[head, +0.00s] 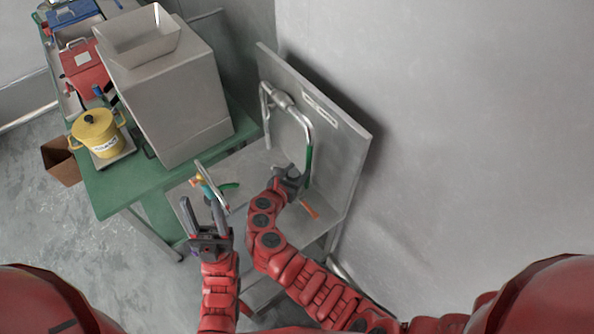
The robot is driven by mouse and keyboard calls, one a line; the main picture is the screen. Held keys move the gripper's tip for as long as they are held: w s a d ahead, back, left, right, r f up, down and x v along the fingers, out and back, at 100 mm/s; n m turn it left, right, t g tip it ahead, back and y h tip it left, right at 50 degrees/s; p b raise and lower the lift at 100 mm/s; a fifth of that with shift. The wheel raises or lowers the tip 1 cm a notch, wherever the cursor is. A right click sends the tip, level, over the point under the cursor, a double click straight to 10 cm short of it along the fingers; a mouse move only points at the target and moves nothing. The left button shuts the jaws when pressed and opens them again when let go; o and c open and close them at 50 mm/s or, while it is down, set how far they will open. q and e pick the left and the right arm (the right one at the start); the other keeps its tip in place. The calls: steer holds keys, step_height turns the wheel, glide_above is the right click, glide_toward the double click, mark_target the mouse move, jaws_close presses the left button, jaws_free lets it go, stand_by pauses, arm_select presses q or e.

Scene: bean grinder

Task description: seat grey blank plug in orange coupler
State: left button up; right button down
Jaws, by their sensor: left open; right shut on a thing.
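My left gripper (201,204) is open and empty in the head view, its two fingers pointing up the picture. A small orange fitting (197,181) sits at the near left edge of the metal bench, just above these fingertips; I cannot tell for sure that it is the coupler. My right gripper (291,172) is over the bench, close to the bent pipe with a green sleeve (309,164). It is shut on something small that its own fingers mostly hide. I cannot make out the grey blank plug as a separate thing.
The metal bench (252,164) has an upright back panel (345,150). An orange strip (309,209) and a green piece (229,186) lie on it. To the left, a green table (120,188) carries a large metal hopper box (175,100), a yellow pot (97,133) and a red box (84,69).

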steer(key=shift+f, duration=0.4)
steer(key=shift+c, duration=1)
jaws_free()
